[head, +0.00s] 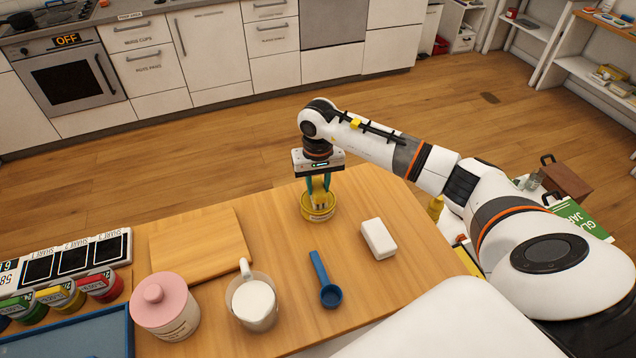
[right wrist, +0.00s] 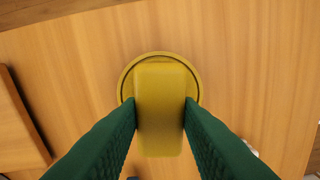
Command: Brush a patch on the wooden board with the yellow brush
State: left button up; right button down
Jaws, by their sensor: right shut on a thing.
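The yellow brush (head: 318,211) is at the table's far edge, to the right of the wooden board, with its round base down. In the right wrist view its handle (right wrist: 160,105) stands over the round base. My right gripper (head: 319,190) points down over the brush, and its green fingers (right wrist: 160,118) are shut on the handle from both sides. I cannot tell whether the base touches the table. The wooden board (head: 199,244) lies flat at the table's back left, bare on top; its edge also shows at the left of the right wrist view (right wrist: 18,125). My left gripper is out of view.
A white block (head: 379,238), a blue scoop (head: 325,282), a white-filled jug (head: 253,303) and a pink-lidded jar (head: 165,305) stand on the table (head: 290,215). A blue tray (head: 95,335) and several coloured tins (head: 68,298) are at the left. The table is clear between brush and board.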

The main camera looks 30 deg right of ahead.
aim_at(318, 186)
jog(key=shift+r+p, duration=1.55)
jog(key=shift+r, duration=2)
